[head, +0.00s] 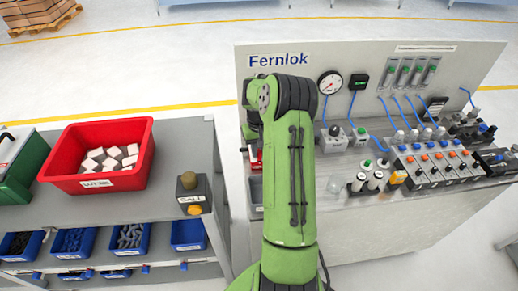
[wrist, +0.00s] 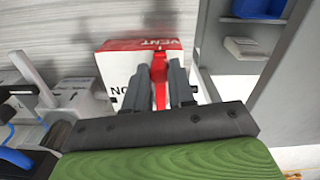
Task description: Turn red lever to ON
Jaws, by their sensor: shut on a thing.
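The red lever (wrist: 159,75) stands up from a red and white box (wrist: 119,68) in the wrist view. The box has VENT lettered on its red top part, and letters that look like NO at the lower left of its white face. My gripper (wrist: 159,90) has one finger on each side of the lever and is shut on it. In the head view a bit of the red and white box (head: 255,157) shows at the left of the bench, behind my green arm. My gripper and the lever are hidden there.
The grey Fernlok bench (head: 345,235) carries valves, a gauge (head: 330,82) and blue tubes to the right.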

